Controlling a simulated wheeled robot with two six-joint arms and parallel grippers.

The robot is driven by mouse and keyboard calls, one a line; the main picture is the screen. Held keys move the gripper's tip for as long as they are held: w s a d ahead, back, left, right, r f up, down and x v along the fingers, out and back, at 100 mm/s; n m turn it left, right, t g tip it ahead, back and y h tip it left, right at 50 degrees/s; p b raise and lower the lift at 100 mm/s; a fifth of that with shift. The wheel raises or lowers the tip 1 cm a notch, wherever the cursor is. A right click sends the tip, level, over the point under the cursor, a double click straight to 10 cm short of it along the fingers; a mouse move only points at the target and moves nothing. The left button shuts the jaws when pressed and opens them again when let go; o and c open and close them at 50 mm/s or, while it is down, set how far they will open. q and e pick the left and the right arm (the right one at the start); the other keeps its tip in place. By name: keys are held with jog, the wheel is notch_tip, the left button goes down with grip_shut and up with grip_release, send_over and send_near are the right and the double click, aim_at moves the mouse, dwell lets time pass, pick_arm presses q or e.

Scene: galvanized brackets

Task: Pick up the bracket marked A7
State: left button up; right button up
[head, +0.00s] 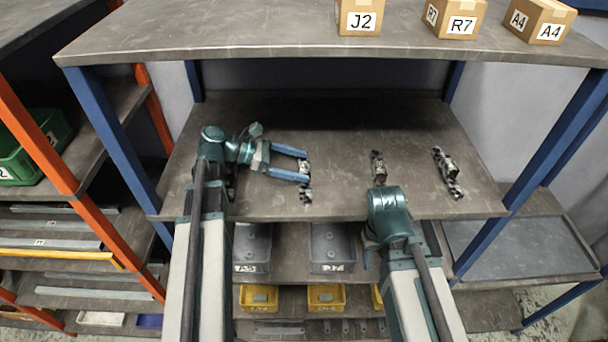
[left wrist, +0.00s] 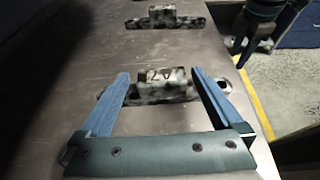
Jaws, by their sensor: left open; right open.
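A mottled grey bracket (head: 305,193) lies on the middle shelf at my left gripper's fingertips. In the left wrist view this bracket (left wrist: 163,86) has a raised block with a mark that looks like A7 upside down. My left gripper (head: 306,167) is open, with one blue finger on each side of the block. It also shows in the left wrist view (left wrist: 160,75); I cannot tell whether the fingers touch the bracket. My right gripper (left wrist: 254,45) is open and empty, pointing down beyond the shelf edge; my arm mostly hides it in the head view.
Two similar brackets lie on the same shelf to the right, one near the middle (head: 377,167) and one further right (head: 447,172). Boxes marked J2 (head: 358,17), R7 (head: 457,17) and A4 (head: 541,20) stand on the upper shelf. Blue posts (head: 113,130) flank the shelves.

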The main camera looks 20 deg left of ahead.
aim_at(304, 166)
pick_arm(q)
jog(key=b+x, duration=0.2)
jog(key=x, duration=0.2)
jog(key=shift+d+f, duration=0.3)
jog(key=shift+d, duration=0.05)
jog(key=shift+c, duration=0.2)
grip_shut()
jog(key=shift+r+p, duration=0.25)
jog(key=shift+p, duration=0.05)
